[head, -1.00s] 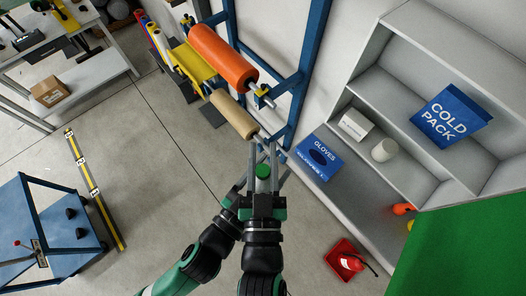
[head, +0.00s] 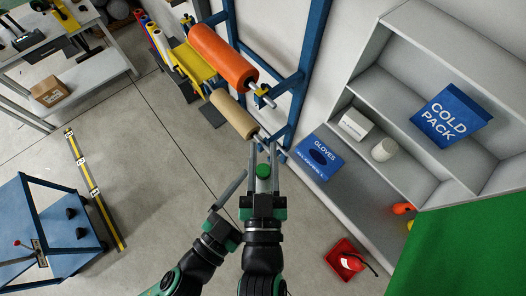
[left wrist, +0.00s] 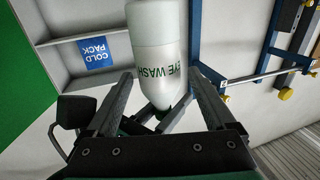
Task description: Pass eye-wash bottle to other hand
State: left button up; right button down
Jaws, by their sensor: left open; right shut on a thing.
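The eye-wash bottle shows its green cap (head: 263,170) in the head view, between the fingers of my right gripper (head: 262,160). My right gripper is shut on it. My left gripper (head: 238,187) is open and empty, just left of and below the bottle; part of it is hidden behind my right gripper. In the left wrist view the white bottle (left wrist: 158,50) with "EYE WASH" lettering appears beyond the gap between my left fingers (left wrist: 162,85), its cap end toward the camera. The fingers look apart from it.
A grey shelf unit (head: 440,185) at right holds a gloves box (head: 318,157), a cold pack box (head: 448,115) and a white cup (head: 384,150). A blue frame (head: 300,85) with an orange roll (head: 222,55) stands above. A red tray (head: 348,262) lies at lower right.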

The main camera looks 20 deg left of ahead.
pick_arm(q)
jog(key=s+a+r+m+t+y, duration=0.1)
jog(key=s+a+m+t+y, duration=0.15)
jog(key=a, duration=0.45)
jog(key=w+a+r+n+y, duration=0.5)
jog(key=w+r+n, duration=0.3)
jog(key=w+r, duration=0.35)
notch_tip(320, 180, up, 33)
jog(key=s+d+m+t+h, duration=0.2)
jog(key=m+t+h, duration=0.2)
jog(key=t+h, duration=0.2)
jog(key=shift+d+t, duration=0.2)
jog(key=shift+t, duration=0.45)
